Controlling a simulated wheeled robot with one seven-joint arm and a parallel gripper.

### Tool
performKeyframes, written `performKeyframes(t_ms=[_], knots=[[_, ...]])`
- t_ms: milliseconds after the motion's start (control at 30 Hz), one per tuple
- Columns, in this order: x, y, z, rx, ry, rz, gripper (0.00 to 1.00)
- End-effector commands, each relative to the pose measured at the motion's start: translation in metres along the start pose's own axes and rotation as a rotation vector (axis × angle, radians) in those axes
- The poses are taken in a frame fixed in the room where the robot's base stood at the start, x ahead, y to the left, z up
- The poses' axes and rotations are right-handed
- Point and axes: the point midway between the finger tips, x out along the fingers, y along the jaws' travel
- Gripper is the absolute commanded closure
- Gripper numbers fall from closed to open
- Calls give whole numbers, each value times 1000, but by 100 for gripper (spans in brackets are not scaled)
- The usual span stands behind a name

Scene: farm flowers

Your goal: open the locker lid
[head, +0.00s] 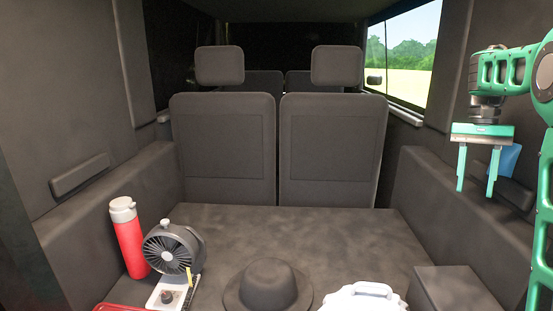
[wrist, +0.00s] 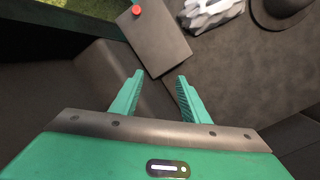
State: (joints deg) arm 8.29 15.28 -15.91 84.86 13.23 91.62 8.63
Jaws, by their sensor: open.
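What looks like the locker lid (head: 455,290) is a dark grey flat-topped panel at the front right of the cargo floor in the head view. In the wrist view the same lid (wrist: 158,45) lies beyond the fingertips, with a small red knob (wrist: 137,10) near its far end. The knob is not visible in the head view. My gripper (head: 476,192) is open and empty, fingers pointing down, high above and to the right of the lid. My gripper's green fingers (wrist: 160,76) stand apart in the wrist view, touching nothing.
A red bottle (head: 127,238) and a fan (head: 172,249) are at the left. Grey seat backs (head: 330,150) close off the back. The right side wall (head: 430,190) is near my gripper.

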Motion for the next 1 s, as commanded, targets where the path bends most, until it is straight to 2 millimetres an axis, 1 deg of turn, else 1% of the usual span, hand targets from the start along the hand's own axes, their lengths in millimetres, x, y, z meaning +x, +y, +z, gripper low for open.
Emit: performKeyframes(t_ms=[33,167,267,367,500,567,700,800,900,1000], knots=[[4,11,14,-9,6,-9,58],[21,35,45,-37,26,-29,58],[38,52,70,-60,41,-43,58],[56,68,97,-84,59,-56,58],[86,87,135,-121,85,-75,58],[101,94,152,-137,96,-83,58],[138,109,191,-177,122,-101,58],[164,117,216,-202,141,-111,58],[186,122,235,-224,155,-119,58],[201,126,248,-238,165,-125,58]])
